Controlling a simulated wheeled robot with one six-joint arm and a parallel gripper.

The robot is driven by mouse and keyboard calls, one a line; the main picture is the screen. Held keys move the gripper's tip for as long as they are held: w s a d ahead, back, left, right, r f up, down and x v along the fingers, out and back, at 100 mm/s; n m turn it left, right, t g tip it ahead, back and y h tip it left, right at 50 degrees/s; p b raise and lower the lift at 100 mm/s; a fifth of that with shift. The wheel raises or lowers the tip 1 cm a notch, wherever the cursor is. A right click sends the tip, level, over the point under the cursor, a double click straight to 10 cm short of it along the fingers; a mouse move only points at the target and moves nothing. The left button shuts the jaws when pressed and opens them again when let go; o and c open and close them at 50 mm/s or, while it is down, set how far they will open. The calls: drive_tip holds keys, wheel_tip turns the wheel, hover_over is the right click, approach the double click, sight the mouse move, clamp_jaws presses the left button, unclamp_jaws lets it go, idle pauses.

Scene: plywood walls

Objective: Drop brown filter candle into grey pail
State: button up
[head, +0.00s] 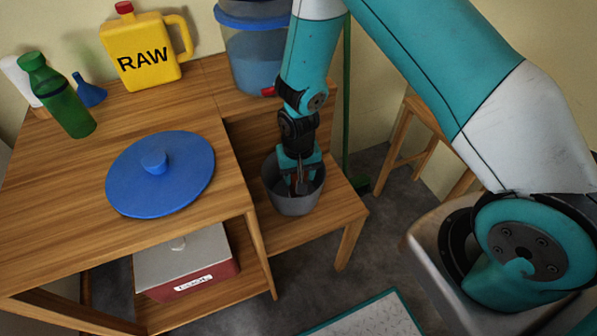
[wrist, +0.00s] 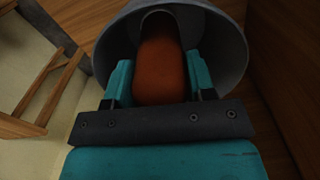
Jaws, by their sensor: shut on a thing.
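The grey pail (head: 293,200) stands on a low wooden bench beside the table. In the wrist view its rim and inner wall (wrist: 228,50) surround the fingertips. My gripper (head: 300,183) points down into the mouth of the pail. It is shut on the brown filter candle (wrist: 161,70), which sits between the two teal fingers in the wrist view. The candle's far end lies inside the pail's opening. In the head view the candle is mostly hidden by the fingers and the rim. I cannot tell whether it touches the pail's bottom.
On the table are a blue lid (head: 190,185), a yellow RAW jug (head: 140,70), a green bottle (head: 62,100) and a blue funnel (head: 90,94). A blue-lidded container (head: 256,60) stands behind the pail. A box (head: 190,265) sits below the table. A wooden stool (head: 405,150) stands right.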

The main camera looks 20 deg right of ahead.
drive_tip(key=shift+f, duration=0.3)
drive_tip(key=o, duration=1)
drive_tip(key=shift+o, duration=0.2)
drive_tip(key=shift+r, duration=0.1)
